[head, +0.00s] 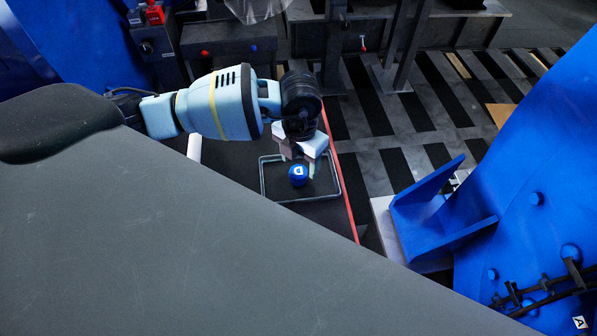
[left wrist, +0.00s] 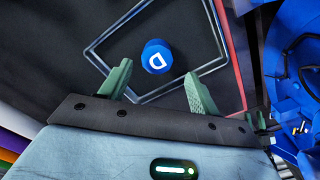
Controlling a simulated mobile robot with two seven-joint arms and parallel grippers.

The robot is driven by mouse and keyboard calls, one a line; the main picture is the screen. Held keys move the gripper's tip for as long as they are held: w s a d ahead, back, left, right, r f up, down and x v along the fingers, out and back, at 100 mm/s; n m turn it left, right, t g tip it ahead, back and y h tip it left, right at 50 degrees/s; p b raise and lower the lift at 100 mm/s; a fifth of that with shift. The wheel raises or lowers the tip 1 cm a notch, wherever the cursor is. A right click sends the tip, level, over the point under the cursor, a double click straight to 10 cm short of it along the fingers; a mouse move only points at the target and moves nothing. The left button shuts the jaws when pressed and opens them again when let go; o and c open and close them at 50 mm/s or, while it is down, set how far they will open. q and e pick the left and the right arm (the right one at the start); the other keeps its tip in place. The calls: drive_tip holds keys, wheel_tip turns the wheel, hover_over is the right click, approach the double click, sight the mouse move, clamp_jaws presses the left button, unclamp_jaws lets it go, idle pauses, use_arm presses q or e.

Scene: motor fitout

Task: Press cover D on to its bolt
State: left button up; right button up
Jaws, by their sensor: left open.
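Cover D (head: 298,175) is a round blue cap with a white letter D on top. It sits inside a rectangular metal wire frame (head: 264,180) on a dark surface. My left gripper (head: 300,152) is above and just behind it in the head view. In the left wrist view, cover D (left wrist: 157,57) lies ahead of my left gripper (left wrist: 158,84), roughly centred between the two green fingers, which are spread apart and empty. The wire frame (left wrist: 182,93) surrounds the cover there. I cannot pick out which bolt belongs to D. My right gripper does not show.
A large blue structure (head: 530,180) stands at the right, with rounded blue caps on it and a black-and-white tag A (head: 580,322). A blue bracket (head: 430,210) juts out beside it. A grey panel fills the lower left. A red edge (head: 347,205) borders the dark surface.

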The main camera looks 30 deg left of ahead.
sight(298, 171)
use_arm(q)
drive_tip(key=shift+w+a+f, duration=0.1)
drive_tip(key=shift+a+f, duration=0.05)
drive_tip(key=shift+f, duration=2.4)
drive_tip(key=c, duration=1)
drive_tip(key=shift+o, duration=0.2)
drive_tip(key=shift+r, duration=0.15)
drive_tip(key=shift+r, duration=0.55)
wheel_tip(298, 171, up, 2)
drive_tip(key=shift+r, duration=0.2)
drive_tip(key=s+d, duration=0.1)
drive_tip(key=s, duration=0.4)
drive_tip(key=s+d+r, duration=0.1)
drive_tip(key=s+d, duration=0.1)
drive_tip(key=s, duration=0.3)
drive_tip(key=s+d, duration=0.2)
drive_tip(key=s, duration=0.3)
drive_tip(key=shift+d+r, duration=0.1)
drive_tip(key=shift+r, duration=0.05)
